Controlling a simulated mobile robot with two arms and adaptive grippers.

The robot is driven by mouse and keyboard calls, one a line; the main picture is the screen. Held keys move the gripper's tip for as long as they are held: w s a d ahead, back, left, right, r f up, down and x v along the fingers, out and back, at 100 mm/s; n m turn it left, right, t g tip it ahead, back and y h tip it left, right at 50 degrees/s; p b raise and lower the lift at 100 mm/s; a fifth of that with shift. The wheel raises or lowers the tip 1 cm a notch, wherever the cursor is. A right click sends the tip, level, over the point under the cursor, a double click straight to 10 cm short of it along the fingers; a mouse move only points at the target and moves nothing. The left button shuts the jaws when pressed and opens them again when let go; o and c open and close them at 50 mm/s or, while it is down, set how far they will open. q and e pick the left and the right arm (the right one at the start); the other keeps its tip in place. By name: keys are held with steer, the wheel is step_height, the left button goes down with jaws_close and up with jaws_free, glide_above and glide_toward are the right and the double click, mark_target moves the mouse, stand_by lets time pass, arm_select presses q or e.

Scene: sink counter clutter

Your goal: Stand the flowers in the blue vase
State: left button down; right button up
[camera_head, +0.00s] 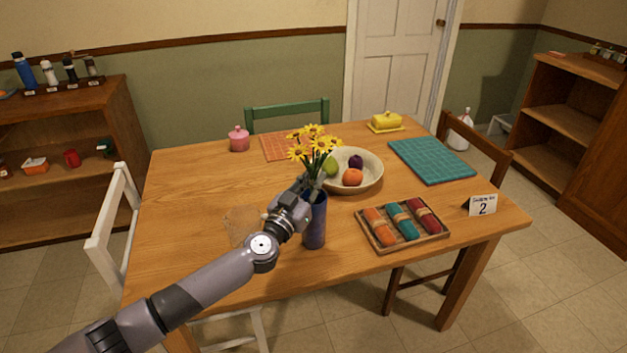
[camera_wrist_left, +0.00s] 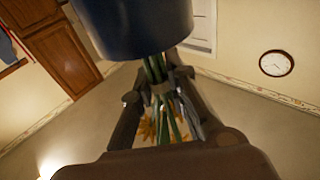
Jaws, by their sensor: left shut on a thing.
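My left gripper (camera_head: 309,187) is shut on the stems of a bunch of yellow flowers (camera_head: 314,145), just above the blue vase (camera_head: 315,226). The flowers are roughly upright, blooms up. The vase stands upright near the table's front edge. In the left wrist view, which looks upside down, the vase (camera_wrist_left: 140,25) fills the top and the green stems (camera_wrist_left: 162,112) run between my fingers to its rim. The lower stem ends are hidden; I cannot tell whether they are inside the vase or behind it. My right gripper is not in view.
A fruit bowl (camera_head: 372,184) is close behind the vase. A tray (camera_head: 434,236) of rolled napkins lies to its right, beside a number card (camera_head: 483,205). A pink pot (camera_head: 239,139), yellow butter dish (camera_head: 386,122) and teal mat (camera_head: 432,161) are farther back. The table's left (camera_head: 185,190) is mostly clear.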

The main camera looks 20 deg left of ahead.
arm_select(q)
steer(key=c, duration=1.6)
jaws_free()
steer(key=shift+f, duration=0.1)
steer(key=shift+o, duration=0.2)
steer(key=v, duration=1.2)
steer(key=shift+r+p, duration=0.2)
steer(key=shift+p, duration=0.2)
